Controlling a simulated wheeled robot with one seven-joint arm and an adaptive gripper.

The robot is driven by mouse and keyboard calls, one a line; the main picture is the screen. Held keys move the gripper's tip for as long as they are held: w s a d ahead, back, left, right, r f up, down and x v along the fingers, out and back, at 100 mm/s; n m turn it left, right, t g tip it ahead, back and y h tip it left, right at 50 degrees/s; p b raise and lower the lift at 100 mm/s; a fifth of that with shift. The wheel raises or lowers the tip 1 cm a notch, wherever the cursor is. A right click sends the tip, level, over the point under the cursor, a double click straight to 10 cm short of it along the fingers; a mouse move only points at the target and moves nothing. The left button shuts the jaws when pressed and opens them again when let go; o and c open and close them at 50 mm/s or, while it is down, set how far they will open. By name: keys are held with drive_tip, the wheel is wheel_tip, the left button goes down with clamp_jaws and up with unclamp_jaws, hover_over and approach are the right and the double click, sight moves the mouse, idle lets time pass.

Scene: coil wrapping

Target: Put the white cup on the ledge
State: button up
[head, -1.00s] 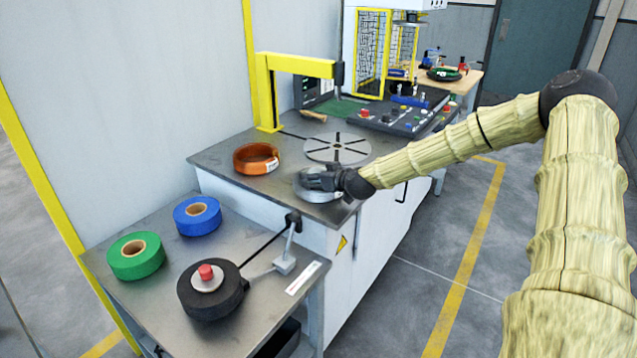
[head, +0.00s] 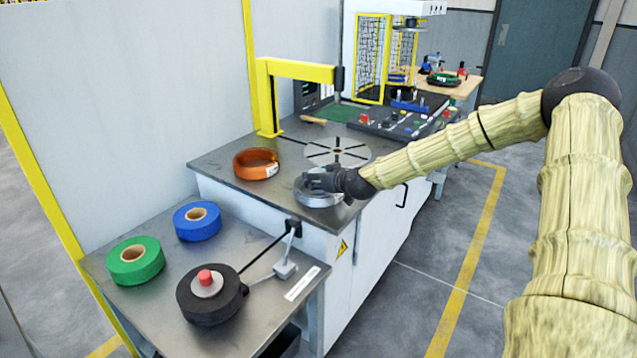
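I cannot make out a white cup in the head view, and nothing there clearly reads as a ledge. My gripper (head: 315,182) is low over the front edge of the grey machine table (head: 225,161). It is at a silver-grey ring-shaped coil (head: 318,199), over its upper side and overlapping it in the picture. The fingers are small and dark, so their opening and any contact with the coil cannot be told.
An orange coil (head: 256,165) and a slotted round plate (head: 338,152) are near my gripper. A yellow post and arm (head: 268,100) rise behind. The lower table (head: 225,262) holds green (head: 135,262), blue (head: 197,222) and black (head: 210,305) rolls.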

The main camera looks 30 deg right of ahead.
wheel_tip(320, 180, up, 2)
drive_tip(key=shift+r, duration=0.25)
drive_tip(key=s, duration=1)
drive_tip(key=s+d+r, duration=0.1)
drive_tip(key=s, duration=0.5)
drive_tip(key=shift+d+r, duration=0.1)
